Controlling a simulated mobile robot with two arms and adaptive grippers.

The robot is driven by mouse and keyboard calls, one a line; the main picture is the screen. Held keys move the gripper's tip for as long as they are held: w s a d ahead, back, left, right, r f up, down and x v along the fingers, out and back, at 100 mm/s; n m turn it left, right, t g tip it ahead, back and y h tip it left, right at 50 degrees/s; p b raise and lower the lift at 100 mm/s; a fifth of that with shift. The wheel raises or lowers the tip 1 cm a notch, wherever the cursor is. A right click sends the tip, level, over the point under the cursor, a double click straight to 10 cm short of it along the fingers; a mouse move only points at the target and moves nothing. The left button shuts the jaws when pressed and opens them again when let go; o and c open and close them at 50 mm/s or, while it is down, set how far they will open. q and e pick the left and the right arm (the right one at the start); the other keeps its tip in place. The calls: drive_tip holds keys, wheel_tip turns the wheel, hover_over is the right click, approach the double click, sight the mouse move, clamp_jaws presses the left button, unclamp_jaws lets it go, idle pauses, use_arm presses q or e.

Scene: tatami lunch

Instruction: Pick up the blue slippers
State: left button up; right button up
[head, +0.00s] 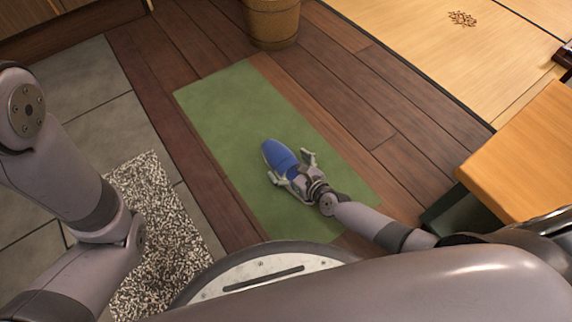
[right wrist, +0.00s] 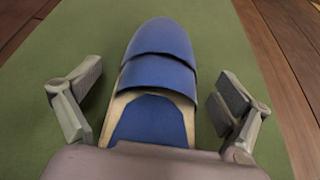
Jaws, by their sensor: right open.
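A blue slipper (head: 279,156) lies on the green mat (head: 215,97) in the head view. Only one slipper outline can be made out there. In the right wrist view the blue upper (right wrist: 158,66) shows two overlapping edges, one above the other, over a blue insole with a pale rim. My right gripper (head: 290,166) is open, low over the mat, with one finger on each side of the slipper. In the right wrist view both fingers stand apart from its sides, and the gripper body hides the heel. My left arm shows at the left, but its gripper is out of view.
A wooden bucket (head: 273,22) stands beyond the mat. A wooden table or cabinet (head: 525,150) is at the right. A speckled rug (head: 165,215) lies on grey tiles at the left. Brown crumbs (head: 462,18) lie on the tatami.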

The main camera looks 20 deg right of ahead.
drive_tip(key=shift+c, duration=0.4)
drive_tip(key=c, duration=1.3)
drive_tip(key=shift+o, duration=0.2)
drive_tip(key=shift+r, duration=0.1)
